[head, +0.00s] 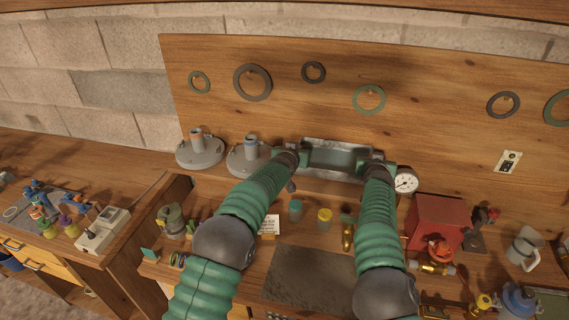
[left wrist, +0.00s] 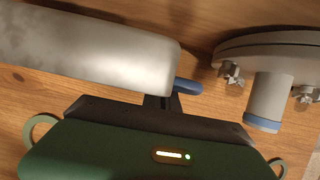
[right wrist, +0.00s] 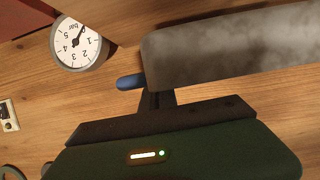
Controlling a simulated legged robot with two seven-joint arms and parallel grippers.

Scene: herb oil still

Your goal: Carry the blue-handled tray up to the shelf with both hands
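The grey metal tray (head: 350,146) is at the back of the bench, level with the shelf (head: 335,185), in front of the wooden back panel. It looks roughly level. Its blue handles show at its ends in the left wrist view (left wrist: 188,87) and the right wrist view (right wrist: 130,82). My left gripper (head: 303,156) is at its left end, with its fingers together at the blue handle. My right gripper (head: 378,165) is at its right end, also closed at the handle. The grippers hide the handles in the head view. I cannot tell whether the tray touches the shelf.
Two grey flanged lids (head: 199,150) (head: 250,157) stand on the shelf just left of the tray. A round pressure gauge (head: 405,181) is close to its right end. A red box (head: 434,222) and several jars and fittings crowd the bench below.

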